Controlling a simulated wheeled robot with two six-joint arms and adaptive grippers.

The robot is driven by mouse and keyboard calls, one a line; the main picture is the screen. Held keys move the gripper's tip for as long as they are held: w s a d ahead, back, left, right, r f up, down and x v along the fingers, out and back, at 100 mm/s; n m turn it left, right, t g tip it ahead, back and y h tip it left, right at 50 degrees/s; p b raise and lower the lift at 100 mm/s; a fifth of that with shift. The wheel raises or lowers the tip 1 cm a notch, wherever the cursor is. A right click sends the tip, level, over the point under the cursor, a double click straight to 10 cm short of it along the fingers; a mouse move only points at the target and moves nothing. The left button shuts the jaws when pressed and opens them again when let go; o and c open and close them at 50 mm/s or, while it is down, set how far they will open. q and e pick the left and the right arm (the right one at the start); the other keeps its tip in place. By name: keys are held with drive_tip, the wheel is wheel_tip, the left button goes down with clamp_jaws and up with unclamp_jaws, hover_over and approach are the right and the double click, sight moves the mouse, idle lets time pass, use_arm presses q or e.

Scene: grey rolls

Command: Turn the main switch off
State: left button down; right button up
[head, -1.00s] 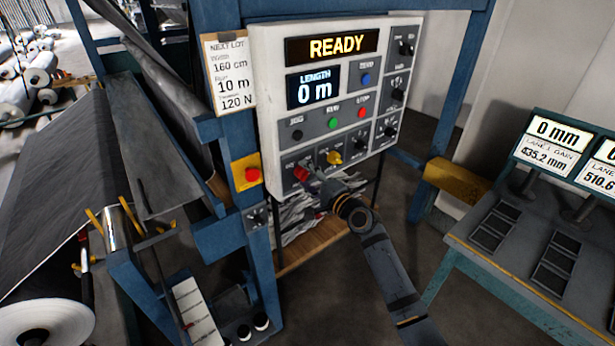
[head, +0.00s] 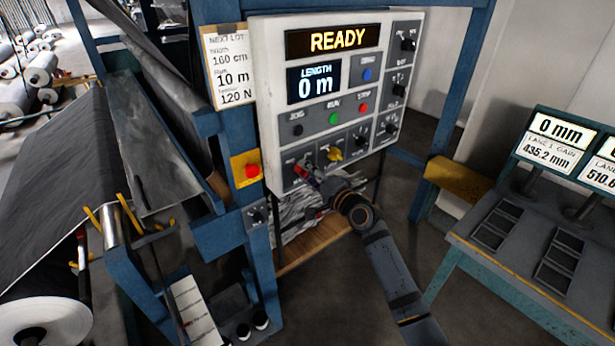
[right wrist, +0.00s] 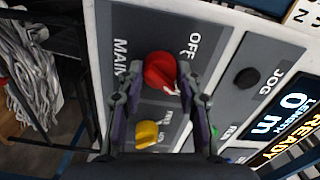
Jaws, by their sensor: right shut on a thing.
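The main switch is a red rotary knob (head: 301,172) at the lower left corner of the white control panel. In the right wrist view the red knob (right wrist: 160,70) sits between the labels MAIN and OFF. My right gripper (head: 313,183) reaches it from the lower right. In the right wrist view the fingers of my right gripper (right wrist: 161,82) are shut on the knob, one on each side. A pale mark shows at the knob's lower right edge there; the exact setting is hard to read. My left gripper is not in view.
A yellow knob (head: 334,154) sits close beside the red one. The control panel (head: 268,100) shows READY and 0 m. A red emergency button (head: 252,171) on a yellow plate is to the left. A bench (head: 485,255) with displays stands at the right.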

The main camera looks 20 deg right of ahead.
drive_tip(key=n+b, duration=0.2)
drive_tip(key=n, duration=0.1)
drive_tip(key=n+b, duration=0.1)
drive_tip(key=b, duration=0.1)
drive_tip(key=shift+f+n, duration=0.3)
drive_tip(key=n+b, duration=0.4)
drive_tip(key=shift+n, duration=0.3)
drive_tip(key=n+b, duration=0.3)
drive_tip(key=shift+r+n+b, duration=0.15)
drive_tip(key=shift+n+b, duration=0.95)
drive_tip(key=shift+n, duration=1)
drive_tip(key=shift+r, duration=0.1)
drive_tip(key=o, duration=1.2)
